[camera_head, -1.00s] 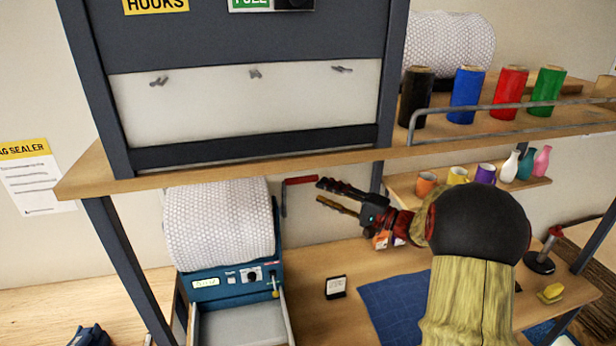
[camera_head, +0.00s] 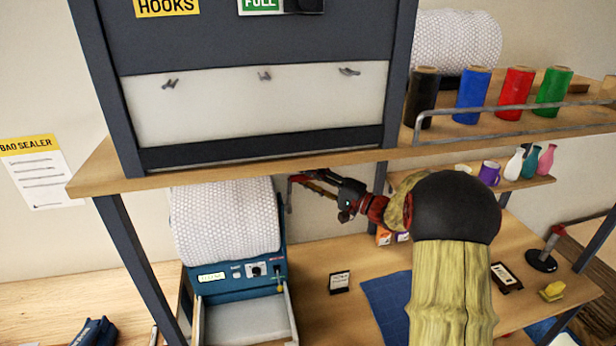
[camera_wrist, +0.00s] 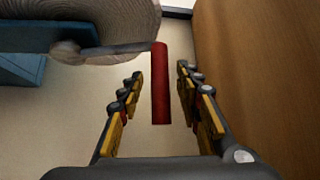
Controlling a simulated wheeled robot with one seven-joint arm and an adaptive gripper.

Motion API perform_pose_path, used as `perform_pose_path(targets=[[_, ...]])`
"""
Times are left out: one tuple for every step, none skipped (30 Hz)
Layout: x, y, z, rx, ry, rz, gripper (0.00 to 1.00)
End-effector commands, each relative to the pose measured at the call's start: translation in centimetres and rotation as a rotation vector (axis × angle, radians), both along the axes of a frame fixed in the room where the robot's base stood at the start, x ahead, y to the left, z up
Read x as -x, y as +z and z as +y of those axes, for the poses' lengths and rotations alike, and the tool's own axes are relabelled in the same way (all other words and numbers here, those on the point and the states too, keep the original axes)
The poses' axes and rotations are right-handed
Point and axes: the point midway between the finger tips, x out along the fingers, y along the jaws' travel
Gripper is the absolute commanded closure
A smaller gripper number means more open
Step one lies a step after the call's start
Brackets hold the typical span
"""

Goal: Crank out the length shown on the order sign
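A blue dispenser (camera_head: 235,287) with a big bubble-wrap roll (camera_head: 225,222) stands under the shelf. Its crank is on the roll's right side; the red crank handle (camera_wrist: 160,95) shows in the wrist view, joined to a dark arm. My gripper (camera_wrist: 160,73) is open, with the handle lined up between its two fingers and a gap on each side. In the head view my gripper (camera_head: 308,181) reaches left to the crank and partly hides the handle. A small black-framed sign (camera_head: 339,282) stands on the table right of the dispenser; its writing is too small to read.
The wooden shelf (camera_head: 250,172) passes just above my gripper. A blue mat (camera_head: 385,300) lies right of the sign. Another framed card (camera_head: 506,278) and a black stand (camera_head: 540,261) are farther right. Vases and cups stand on a small wall shelf (camera_head: 525,183).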

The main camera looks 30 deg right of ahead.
Motion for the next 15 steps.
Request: perform_pose_path(targets=[[-0.02, -0.01, 0.01, 0.0, 0.0, 0.0, 0.65], [-0.02, -0.02, 0.0, 0.0, 0.0, 0.0, 0.65], [-0.01, -0.02, -0.01, 0.0, 0.0, 0.0, 0.65], [0.0, -0.02, 0.0, 0.0, 0.0, 0.0, 0.65], [0.0, -0.03, -0.01, 0.0, 0.0, 0.0, 0.65], [0.0, -0.03, -0.01, 0.0, 0.0, 0.0, 0.67], [0.0, -0.03, -0.01, 0.0, 0.0, 0.0, 0.69], [0.01, -0.03, -0.01, 0.0, 0.0, 0.0, 0.71], [0.01, -0.03, -0.01, 0.0, 0.0, 0.0, 0.73], [0.01, -0.03, -0.01, 0.0, 0.0, 0.001, 0.75], [0.02, -0.03, 0.0, 0.0, 0.0, 0.001, 0.76], [0.02, -0.03, -0.02, 0.0, 0.0, 0.001, 0.79], [0.02, -0.03, -0.01, 0.0, 0.0, 0.001, 0.8], [0.02, -0.03, -0.01, 0.0, 0.0, 0.001, 0.82], [0.02, -0.03, -0.01, 0.0, 0.0, 0.001, 0.84]])
